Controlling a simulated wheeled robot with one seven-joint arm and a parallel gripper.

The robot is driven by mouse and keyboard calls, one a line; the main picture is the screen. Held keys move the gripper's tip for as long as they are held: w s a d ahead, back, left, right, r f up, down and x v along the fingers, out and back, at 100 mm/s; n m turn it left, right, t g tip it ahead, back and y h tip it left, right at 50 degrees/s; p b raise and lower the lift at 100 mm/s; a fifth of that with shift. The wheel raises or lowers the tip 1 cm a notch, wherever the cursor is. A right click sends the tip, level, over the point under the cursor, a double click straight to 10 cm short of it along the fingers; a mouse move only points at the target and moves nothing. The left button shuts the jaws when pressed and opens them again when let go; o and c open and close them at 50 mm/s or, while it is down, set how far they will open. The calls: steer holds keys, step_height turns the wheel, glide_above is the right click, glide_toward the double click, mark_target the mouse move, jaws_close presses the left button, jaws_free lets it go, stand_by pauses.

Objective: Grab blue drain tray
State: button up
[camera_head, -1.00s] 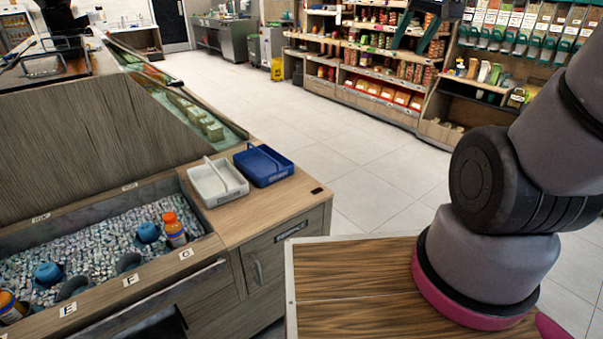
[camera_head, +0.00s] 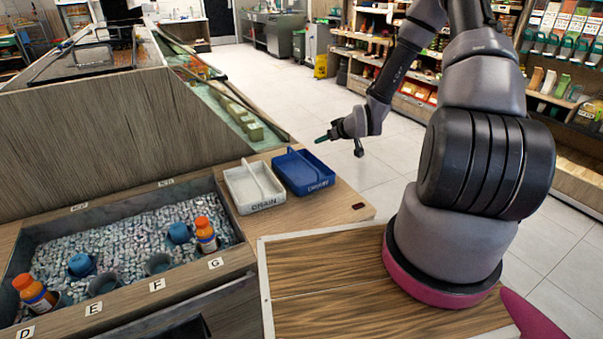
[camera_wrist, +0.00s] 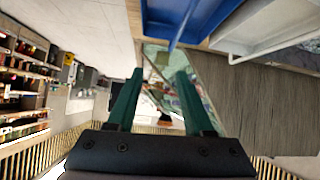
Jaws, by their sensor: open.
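The blue drain tray (camera_head: 303,172) sits on the wooden counter, right of a white tray (camera_head: 254,187) marked "DRAIN".
An ice bin (camera_head: 120,245) with orange-capped bottles (camera_head: 205,234) and blue cups lies left of the trays. A glass-fronted display (camera_head: 230,105) stands behind them. Open tiled floor (camera_head: 400,165) lies to the right, with shelves beyond.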

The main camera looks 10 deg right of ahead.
mark_target(302, 158)
steer(key=a+f+t, duration=0.1)
steer(key=f, duration=0.4)
steer(key=s+a+f+t+y, duration=0.1)
steer(key=f, duration=0.1)
steer(key=shift+a+f+m+t, duration=0.25)
steer(key=shift+a+m+t, duration=0.05)
steer(key=shift+a+m, duration=0.1)
steer(key=shift+a+f+t, duration=0.15)
steer(key=shift+f+t, duration=0.25)
steer(key=x, duration=1)
steer(key=shift+w+a+f, duration=0.2)
steer(key=shift+a+f, duration=0.05)
steer(key=shift+f, duration=0.1)
jaws_close()
